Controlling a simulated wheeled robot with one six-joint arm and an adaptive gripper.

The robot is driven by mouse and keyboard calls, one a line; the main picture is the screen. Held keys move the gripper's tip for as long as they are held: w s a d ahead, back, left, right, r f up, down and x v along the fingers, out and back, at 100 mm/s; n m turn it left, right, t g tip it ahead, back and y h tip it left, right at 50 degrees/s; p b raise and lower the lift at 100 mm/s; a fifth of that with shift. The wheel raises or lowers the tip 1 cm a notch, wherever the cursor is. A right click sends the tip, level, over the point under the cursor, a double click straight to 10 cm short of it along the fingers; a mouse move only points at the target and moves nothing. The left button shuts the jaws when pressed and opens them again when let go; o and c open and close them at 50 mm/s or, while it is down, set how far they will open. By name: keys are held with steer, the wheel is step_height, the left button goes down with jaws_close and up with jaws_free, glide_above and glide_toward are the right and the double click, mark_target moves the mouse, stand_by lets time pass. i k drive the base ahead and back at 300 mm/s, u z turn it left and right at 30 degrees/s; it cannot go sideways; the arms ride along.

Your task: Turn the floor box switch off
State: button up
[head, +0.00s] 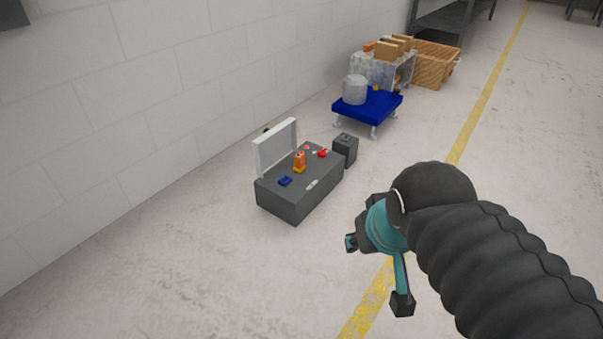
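A small dark grey box (345,151) stands on the floor against the far right end of a larger grey bench unit (292,208). It looks like the floor box. A small dark detail shows on its top, too small to tell as a switch or to read its position. My gripper (377,273), teal and black, is in the right half of the head view. Its two fingers are spread apart with nothing between them. It is in front of and to the right of the bench unit, apart from it and from the small box.
The bench unit carries a white upright panel (276,148), an orange object (299,162), a blue object (285,181) and red parts (322,153). Behind stand a blue cart (384,104) with a grey drum (355,90) and a wooden crate (432,66). Open floor lies in front.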

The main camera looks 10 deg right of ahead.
mark_target(322, 153)
steer(key=z, duration=0.75)
steer(key=i, duration=1.75)
steer(key=u, duration=0.5)
